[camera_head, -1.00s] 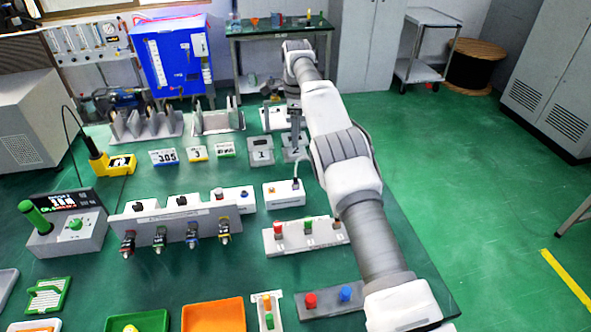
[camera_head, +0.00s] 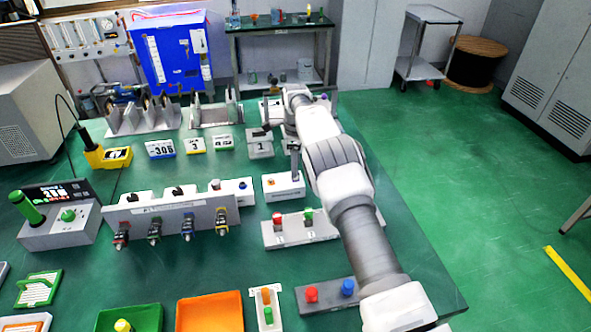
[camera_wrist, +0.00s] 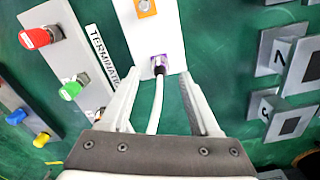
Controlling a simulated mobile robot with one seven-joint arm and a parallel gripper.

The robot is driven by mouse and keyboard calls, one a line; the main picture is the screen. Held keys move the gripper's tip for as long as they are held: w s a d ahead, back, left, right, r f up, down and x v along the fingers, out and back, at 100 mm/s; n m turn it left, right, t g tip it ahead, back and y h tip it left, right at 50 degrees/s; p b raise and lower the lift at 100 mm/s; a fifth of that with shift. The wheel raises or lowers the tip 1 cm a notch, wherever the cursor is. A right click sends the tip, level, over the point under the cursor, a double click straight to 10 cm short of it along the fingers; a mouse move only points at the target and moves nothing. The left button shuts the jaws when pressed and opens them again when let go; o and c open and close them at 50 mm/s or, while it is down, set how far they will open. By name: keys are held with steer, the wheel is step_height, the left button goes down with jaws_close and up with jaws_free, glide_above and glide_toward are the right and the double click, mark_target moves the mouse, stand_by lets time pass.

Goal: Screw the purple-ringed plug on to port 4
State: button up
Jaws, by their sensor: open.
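The purple-ringed plug (camera_wrist: 158,65) sits at the edge of a white box (camera_wrist: 150,35), with a white cable (camera_wrist: 155,105) running back from it between my fingers. My gripper (camera_wrist: 160,95) is open, one finger on each side of the cable, with the plug just ahead of the fingertips. In the head view my gripper (camera_head: 294,160) is just behind the white box (camera_head: 284,187), and my arm hides the plug. The long grey panel (camera_head: 170,220) at left carries several hanging connectors. Port numbers are too small to read, so I cannot tell which is port 4.
A terminator rack (camera_wrist: 65,45) with red and green caps is left of the box; it also shows in the head view (camera_head: 300,232). Grey numbered holders (camera_wrist: 275,50) stand at right in the wrist view. Orange (camera_head: 210,312) and green trays lie at the front.

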steer(key=shift+f, duration=1.1)
jaws_close()
